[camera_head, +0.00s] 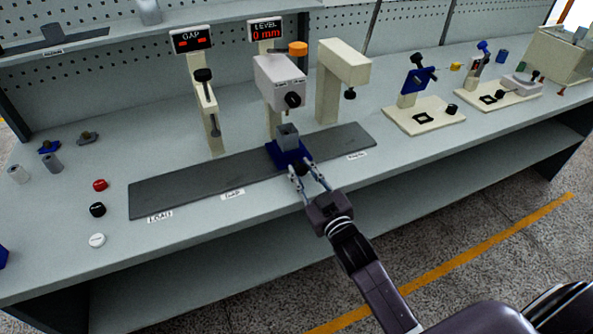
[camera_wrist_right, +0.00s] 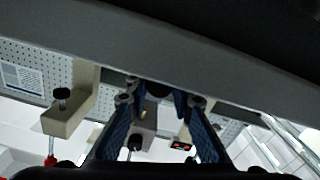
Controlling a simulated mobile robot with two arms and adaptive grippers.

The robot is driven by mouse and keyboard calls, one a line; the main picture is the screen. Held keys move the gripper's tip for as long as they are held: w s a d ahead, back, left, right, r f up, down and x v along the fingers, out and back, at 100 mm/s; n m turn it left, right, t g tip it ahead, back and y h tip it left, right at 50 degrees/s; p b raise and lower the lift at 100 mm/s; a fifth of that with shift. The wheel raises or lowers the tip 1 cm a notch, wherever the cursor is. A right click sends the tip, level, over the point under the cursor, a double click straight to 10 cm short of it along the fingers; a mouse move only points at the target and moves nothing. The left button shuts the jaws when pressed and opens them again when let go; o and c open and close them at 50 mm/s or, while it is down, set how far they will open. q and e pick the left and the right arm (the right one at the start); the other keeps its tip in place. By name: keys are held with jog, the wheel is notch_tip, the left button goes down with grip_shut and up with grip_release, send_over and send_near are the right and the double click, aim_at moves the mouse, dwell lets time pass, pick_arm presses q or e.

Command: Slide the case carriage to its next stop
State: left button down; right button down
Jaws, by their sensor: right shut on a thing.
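The carriage (camera_head: 278,153) is a blue block on the long dark grey track (camera_head: 190,184). It carries a grey open-topped case (camera_head: 288,138) that stands upright. It stands in front of the post with the "LEVEL 0 mm" display (camera_head: 265,31), between the GAP label and the rightmost label. My right gripper (camera_head: 308,172) reaches the carriage from the front and is shut on its front knob. A dark round knob (camera_wrist_right: 158,89) shows between the fingers in the right wrist view. My left gripper is not in view.
A post with a GAP display (camera_head: 191,40) stands left of the carriage, and a cream arch-shaped stand (camera_head: 328,85) stands to the right behind the track. Red (camera_head: 99,185), black (camera_head: 97,209) and white (camera_head: 97,240) buttons lie left of the track. The track is bare on both sides.

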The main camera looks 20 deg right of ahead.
jog(key=c, duration=1.7)
grip_release()
jog(key=shift+o, duration=0.2)
jog(key=s, duration=1.2)
jog(key=shift+d, duration=0.2)
